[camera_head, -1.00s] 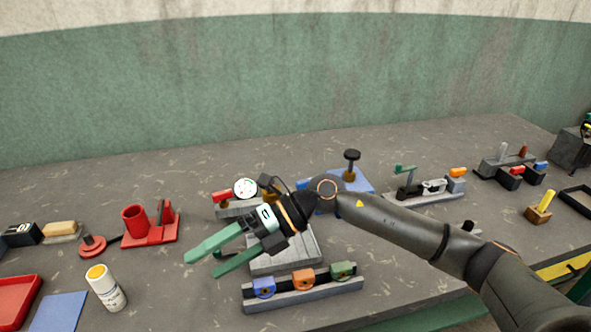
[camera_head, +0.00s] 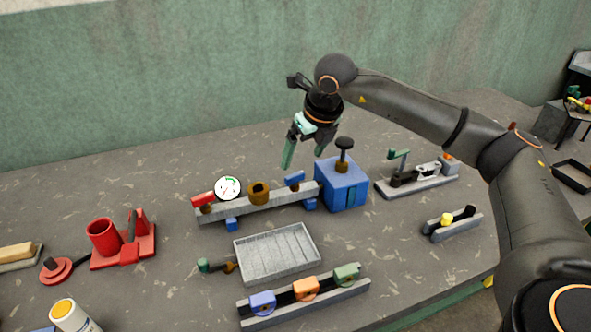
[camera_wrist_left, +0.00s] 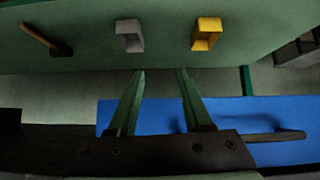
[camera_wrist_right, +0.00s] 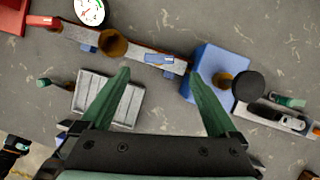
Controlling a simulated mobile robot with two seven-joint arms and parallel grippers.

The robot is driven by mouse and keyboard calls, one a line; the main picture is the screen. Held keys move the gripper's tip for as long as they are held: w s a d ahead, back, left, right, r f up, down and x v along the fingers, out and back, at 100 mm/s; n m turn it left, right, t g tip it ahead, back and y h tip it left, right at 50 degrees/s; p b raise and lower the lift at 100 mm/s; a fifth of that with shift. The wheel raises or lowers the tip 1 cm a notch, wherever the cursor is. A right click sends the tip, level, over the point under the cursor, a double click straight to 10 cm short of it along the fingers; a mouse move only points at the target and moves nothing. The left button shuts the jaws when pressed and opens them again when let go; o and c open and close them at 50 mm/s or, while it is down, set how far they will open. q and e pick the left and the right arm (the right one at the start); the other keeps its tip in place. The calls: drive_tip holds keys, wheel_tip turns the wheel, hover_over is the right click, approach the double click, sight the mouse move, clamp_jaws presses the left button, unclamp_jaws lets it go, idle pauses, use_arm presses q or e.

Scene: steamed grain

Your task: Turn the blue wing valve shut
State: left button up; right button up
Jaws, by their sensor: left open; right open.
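The blue wing valve (camera_head: 295,178) sits at the right end of a grey pipe rail, beside a blue box. It also shows in the right wrist view (camera_wrist_right: 158,59), between the fingertips in the picture. My right gripper (camera_head: 304,160) is above the rail, pointing down, open and empty. Its spread green fingers also show in the right wrist view (camera_wrist_right: 158,73). A gap to the valve seems to remain. My left gripper (camera_wrist_left: 160,71) is open and empty in the left wrist view, away from the valve; it is not in the head view.
The rail carries a white gauge (camera_head: 228,188), a red handle (camera_head: 203,199) and a brass fitting (camera_head: 259,192). The blue box (camera_head: 343,186) with a dark knob (camera_head: 344,143) stands close on the right. A grey ribbed tray (camera_head: 277,253) lies in front.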

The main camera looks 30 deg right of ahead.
sight(295, 175)
drive_tip(key=x, duration=0.7)
drive_tip(key=shift+w, duration=0.1)
drive_tip(key=c, duration=1.4)
